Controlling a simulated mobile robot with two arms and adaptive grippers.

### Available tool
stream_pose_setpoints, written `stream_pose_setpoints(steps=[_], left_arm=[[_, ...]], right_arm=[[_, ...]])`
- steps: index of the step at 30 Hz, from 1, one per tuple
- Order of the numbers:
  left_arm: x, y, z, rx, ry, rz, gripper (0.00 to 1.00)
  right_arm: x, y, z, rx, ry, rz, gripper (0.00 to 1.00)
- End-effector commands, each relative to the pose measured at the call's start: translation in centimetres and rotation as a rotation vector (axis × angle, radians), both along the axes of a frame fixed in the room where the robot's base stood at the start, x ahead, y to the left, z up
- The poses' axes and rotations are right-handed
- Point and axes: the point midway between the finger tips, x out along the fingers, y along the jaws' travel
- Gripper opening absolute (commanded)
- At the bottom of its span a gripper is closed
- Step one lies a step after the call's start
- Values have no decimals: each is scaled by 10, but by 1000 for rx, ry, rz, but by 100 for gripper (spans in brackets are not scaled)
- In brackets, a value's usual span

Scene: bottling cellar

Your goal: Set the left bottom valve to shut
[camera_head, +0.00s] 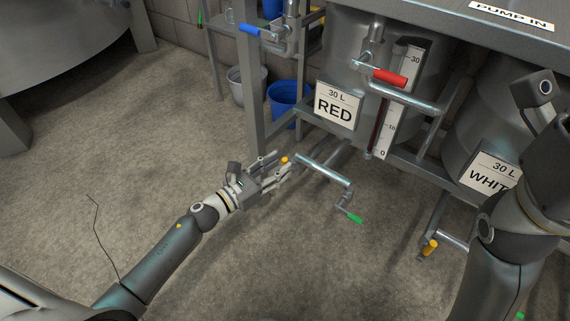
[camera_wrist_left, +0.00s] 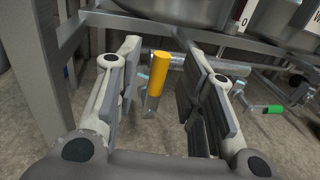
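The left bottom valve has a yellow handle (camera_head: 284,159) on the pipe (camera_head: 324,170) under the RED tank. In the left wrist view the yellow handle (camera_wrist_left: 158,75) stands roughly upright between the fingers, with visible gaps on both sides. My left gripper (camera_head: 283,164) is open around the handle. In the head view its fingers hide most of the handle.
A green handle (camera_head: 355,218) is on the pipe's outlet end. Above are a red handle (camera_head: 390,77) and a blue handle (camera_head: 246,30). Another yellow handle (camera_head: 430,247) sits below the WHITE tank. A frame post (camera_head: 248,95) stands close behind my left gripper.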

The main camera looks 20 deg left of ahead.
Motion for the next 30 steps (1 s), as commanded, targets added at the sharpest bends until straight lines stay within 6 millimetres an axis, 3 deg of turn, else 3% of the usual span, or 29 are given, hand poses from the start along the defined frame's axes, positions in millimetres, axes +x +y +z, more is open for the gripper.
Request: stream_pose_setpoints(steps=[7, 17, 26, 30], left_arm=[[22, -13, 0, 1, -1, 0, 36], [25, -15, 0, 1, 1, 1, 36], [25, -15, 0, 0, 1, 1, 2], [25, -15, 0, 0, 1, 1, 0]], right_arm=[[-4, 1, 1, -3, -19, -1, 0], [-6, 1, 4, -3, -27, -1, 0], [-6, 1, 4, -3, -26, -1, 0], [-6, 1, 3, -2, -24, -1, 0]])
